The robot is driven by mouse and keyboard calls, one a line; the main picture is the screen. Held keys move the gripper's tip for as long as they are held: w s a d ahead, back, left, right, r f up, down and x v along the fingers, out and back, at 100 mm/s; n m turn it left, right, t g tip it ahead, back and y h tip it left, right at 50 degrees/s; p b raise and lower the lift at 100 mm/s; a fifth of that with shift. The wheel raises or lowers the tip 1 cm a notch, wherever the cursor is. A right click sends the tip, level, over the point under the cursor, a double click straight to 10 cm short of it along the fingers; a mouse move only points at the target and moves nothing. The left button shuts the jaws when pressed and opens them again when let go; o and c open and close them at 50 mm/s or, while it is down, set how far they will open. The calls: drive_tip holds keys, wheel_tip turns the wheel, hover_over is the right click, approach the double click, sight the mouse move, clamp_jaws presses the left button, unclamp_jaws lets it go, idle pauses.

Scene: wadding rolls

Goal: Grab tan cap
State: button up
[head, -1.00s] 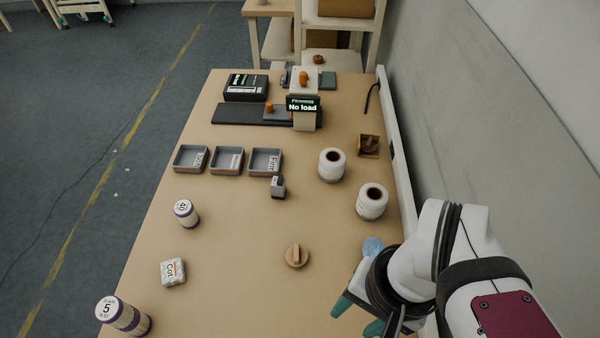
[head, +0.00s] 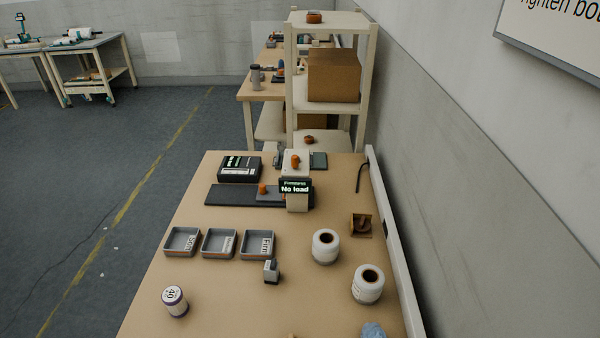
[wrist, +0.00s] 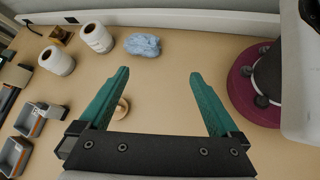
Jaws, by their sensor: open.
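The tan cap, a round disc with a raised grip bar, lies on the table. In the wrist view the tan cap (wrist: 122,112) shows just inside the left finger, which hides part of it. In the head view only a sliver of it shows at the bottom edge. My gripper (wrist: 158,74) is open, with its two green fingers wide apart and nothing between the tips. It is over the table and not in the head view. I cannot tell its height above the cap.
Two white rolls (head: 325,247) (head: 368,284) stand at the right, with a blue crumpled wad (wrist: 143,45) nearby. Grey trays (head: 220,243), a small grey block (head: 271,271) and a weight marked 40 (head: 175,301) are at the left. A low wall (head: 391,230) edges the table's right side.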

drive_tip(key=a+f+n+t+y, duration=0.1)
drive_tip(key=a+f+n+t, duration=0.1)
drive_tip(key=a+n, duration=0.1)
drive_tip(key=s+a+f+n+t+y, duration=0.1)
drive_tip(key=a+f+n+t, duration=0.1)
drive_tip(key=n, duration=0.3)
drive_tip(key=s+a+f+n+t+y, duration=0.1)
drive_tip(key=a+f+n+t+y, duration=0.1)
drive_tip(key=a+n+t, duration=0.1)
drive_tip(key=shift+a+n, duration=0.4)
drive_tip(key=shift+a, duration=0.1)
drive_tip(key=shift+t, duration=0.3)
drive_tip(key=x, duration=0.5)
drive_tip(key=f+x, duration=0.1)
drive_tip(key=x, duration=0.4)
drive_tip(key=a+x, duration=0.1)
drive_tip(key=x, duration=0.4)
drive_tip(key=shift+f, duration=0.45)
drive_tip(key=c, duration=1.4)
